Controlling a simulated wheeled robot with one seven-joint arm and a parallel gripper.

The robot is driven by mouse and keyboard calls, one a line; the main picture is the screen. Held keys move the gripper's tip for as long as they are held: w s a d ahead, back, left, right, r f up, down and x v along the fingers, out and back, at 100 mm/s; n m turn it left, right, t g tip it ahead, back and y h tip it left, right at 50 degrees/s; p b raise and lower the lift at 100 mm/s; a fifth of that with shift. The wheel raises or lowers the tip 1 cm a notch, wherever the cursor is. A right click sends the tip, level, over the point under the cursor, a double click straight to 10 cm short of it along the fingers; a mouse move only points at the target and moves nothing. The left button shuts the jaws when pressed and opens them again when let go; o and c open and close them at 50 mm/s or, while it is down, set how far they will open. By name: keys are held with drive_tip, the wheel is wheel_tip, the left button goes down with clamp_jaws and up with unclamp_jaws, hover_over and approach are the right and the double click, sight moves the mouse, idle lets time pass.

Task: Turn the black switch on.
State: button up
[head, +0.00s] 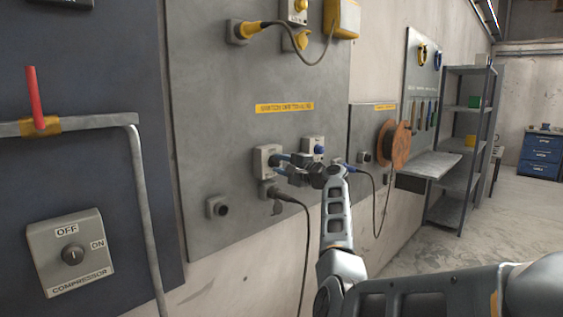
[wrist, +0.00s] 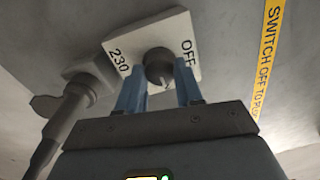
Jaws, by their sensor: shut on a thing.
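The black switch (wrist: 157,62) is a round dark knob on a light square plate (wrist: 179,28) marked 230 and OFF. In the wrist view, the blue fingers of my gripper (wrist: 159,78) stand on both sides of the knob and are shut on it. In the head view, my gripper (head: 277,161) reaches the light switch box (head: 262,152) on the grey wall panel. The knob is mostly hidden there by the fingers. I cannot tell the knob's exact setting.
A plug with a black cable (head: 290,199) sits just below the switch box, and shows beside my gripper in the wrist view (wrist: 72,108). A second box with a blue knob (head: 318,148) is close on the right. A compressor switch (head: 70,254) is at lower left.

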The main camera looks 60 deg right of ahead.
drive_tip(key=shift+m, duration=0.3)
drive_tip(key=o, duration=1)
drive_tip(key=shift+o, duration=0.2)
drive_tip(key=b+v, duration=0.1)
drive_tip(key=v, duration=0.6)
drive_tip(key=shift+s, duration=0.4)
drive_tip(key=shift+s+a, duration=0.1)
